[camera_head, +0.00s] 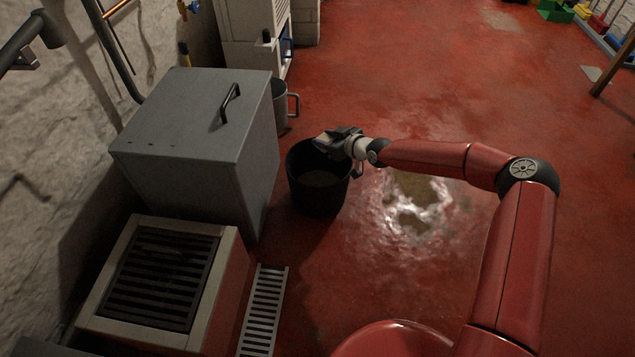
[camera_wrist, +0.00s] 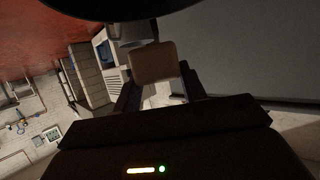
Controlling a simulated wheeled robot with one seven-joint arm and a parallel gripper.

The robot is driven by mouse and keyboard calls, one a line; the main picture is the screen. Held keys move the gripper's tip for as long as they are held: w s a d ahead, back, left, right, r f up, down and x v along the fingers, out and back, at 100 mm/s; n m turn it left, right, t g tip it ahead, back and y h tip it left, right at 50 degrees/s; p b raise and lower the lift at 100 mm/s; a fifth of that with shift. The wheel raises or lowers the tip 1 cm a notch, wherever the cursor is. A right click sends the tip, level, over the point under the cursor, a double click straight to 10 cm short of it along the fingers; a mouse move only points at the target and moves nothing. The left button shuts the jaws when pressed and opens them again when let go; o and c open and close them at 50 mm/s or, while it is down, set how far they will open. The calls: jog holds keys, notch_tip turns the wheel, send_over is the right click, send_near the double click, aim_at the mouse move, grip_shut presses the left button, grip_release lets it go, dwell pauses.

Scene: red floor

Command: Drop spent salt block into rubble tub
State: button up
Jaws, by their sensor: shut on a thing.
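My gripper (camera_head: 338,138) is shut on the salt block (camera_head: 324,143), seen as a pale, small shape at the fingertips. In the wrist view the block (camera_wrist: 153,62) is tan and blocky, held between the two dark fingers. The rubble tub (camera_head: 312,199) is a black, round, open bucket on the red floor. The gripper and block are over the upper right part of its rim. The tub's inside looks brownish at the bottom; its contents are unclear. A dark curved edge at the top of the wrist view may be the tub.
A grey lidded cabinet (camera_head: 190,115) with a black handle stands just left of the tub. A grey metal bucket (camera_head: 281,105) stands behind it. A slatted unit (camera_head: 160,275) and a floor grate (camera_head: 264,310) are at lower left. A wet patch (camera_head: 415,205) lies right of the tub on open floor.

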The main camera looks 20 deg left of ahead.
jog(key=shift+f, duration=1.05)
jog(key=o, duration=1.1)
jog(key=v, duration=0.7)
jog(key=shift+s+d+p, duration=0.2)
jog(key=shift+d+p, duration=0.1)
jog(key=shift+d, duration=0.05)
jog(key=shift+r, duration=0.1)
